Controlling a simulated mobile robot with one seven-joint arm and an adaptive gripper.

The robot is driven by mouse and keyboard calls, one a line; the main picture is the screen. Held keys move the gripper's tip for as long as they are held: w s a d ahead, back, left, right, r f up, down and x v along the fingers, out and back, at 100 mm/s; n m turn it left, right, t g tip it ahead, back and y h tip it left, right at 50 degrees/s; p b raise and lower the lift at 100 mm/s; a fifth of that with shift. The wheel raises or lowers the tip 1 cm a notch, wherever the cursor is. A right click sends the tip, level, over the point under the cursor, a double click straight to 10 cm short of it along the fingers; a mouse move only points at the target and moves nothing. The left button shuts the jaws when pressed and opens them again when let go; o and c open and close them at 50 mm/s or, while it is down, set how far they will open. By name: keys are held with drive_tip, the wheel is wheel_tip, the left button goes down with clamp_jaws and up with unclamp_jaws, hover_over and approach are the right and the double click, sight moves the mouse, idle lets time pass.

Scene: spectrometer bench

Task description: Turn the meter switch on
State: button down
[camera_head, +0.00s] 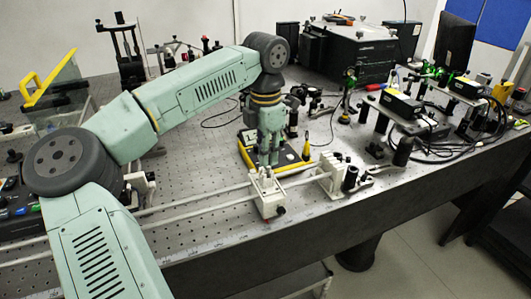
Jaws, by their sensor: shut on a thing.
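The meter (290,158) looks like a low, dark device with a yellow edge, lying on the bench in the middle of the view. My gripper (268,162) points down at the meter's front part, with its fingers close together. It is shut on a small part there, which seems to be the meter switch. The fingers hide that part, so I cannot make out the switch or its position. My gripper and arm also cover part of the meter's left side and face.
A white holder (266,194) on a rail stands just in front of my gripper. Another rail mount (338,176) is to its right. A big black box (355,50) stands behind. Optics and cables crowd the right. The perforated bench (215,230) has free room in front.

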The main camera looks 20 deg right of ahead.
idle(0.4)
drive_tip(key=c, duration=1.5)
unclamp_jaws()
drive_tip(key=shift+c, duration=0.2)
wheel_tip(320, 180, up, 12)
